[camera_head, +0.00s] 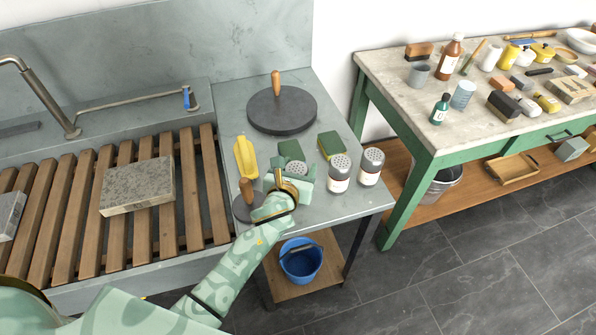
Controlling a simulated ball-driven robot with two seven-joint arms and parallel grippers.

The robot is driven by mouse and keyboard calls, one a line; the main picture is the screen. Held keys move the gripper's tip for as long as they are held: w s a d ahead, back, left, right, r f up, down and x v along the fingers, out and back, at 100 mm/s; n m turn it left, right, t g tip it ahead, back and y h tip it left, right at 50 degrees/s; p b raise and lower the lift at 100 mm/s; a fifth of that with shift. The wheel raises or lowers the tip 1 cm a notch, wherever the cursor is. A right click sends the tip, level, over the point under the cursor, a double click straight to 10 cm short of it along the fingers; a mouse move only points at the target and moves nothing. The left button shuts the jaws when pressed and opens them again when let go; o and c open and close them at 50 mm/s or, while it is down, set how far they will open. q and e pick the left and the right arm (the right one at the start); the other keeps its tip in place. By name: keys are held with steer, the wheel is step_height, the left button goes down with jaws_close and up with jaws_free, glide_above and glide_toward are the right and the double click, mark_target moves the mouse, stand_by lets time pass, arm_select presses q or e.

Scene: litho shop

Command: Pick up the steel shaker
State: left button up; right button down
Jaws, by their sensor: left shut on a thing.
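Three steel shakers with perforated tops stand in a row on the grey counter. The left one (297,167) is at my left gripper (293,182), which is shut on it and hides its lower part. The middle shaker (339,172) and the right shaker (371,166) stand upright and free to the right, with pale labels and dark red-brown bands. My left arm reaches up from the bottom of the view. I cannot tell whether the held shaker touches the counter. My right gripper is not in view.
A round dark disc (282,110) with a wooden handle lies behind. A yellow scoop-like thing (246,157), green-and-yellow sponge (331,145) and small wooden-knobbed disc (244,209) are close around the gripper. A blue bucket (301,262) stands below. The cluttered workbench (398,82) is at right.

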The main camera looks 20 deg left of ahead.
arm_select(q)
steer(key=s+d+r+p, duration=0.5)
steer(key=s+d+r, duration=0.1)
steer(key=s+r, duration=0.6)
steer(key=shift+s, duration=0.4)
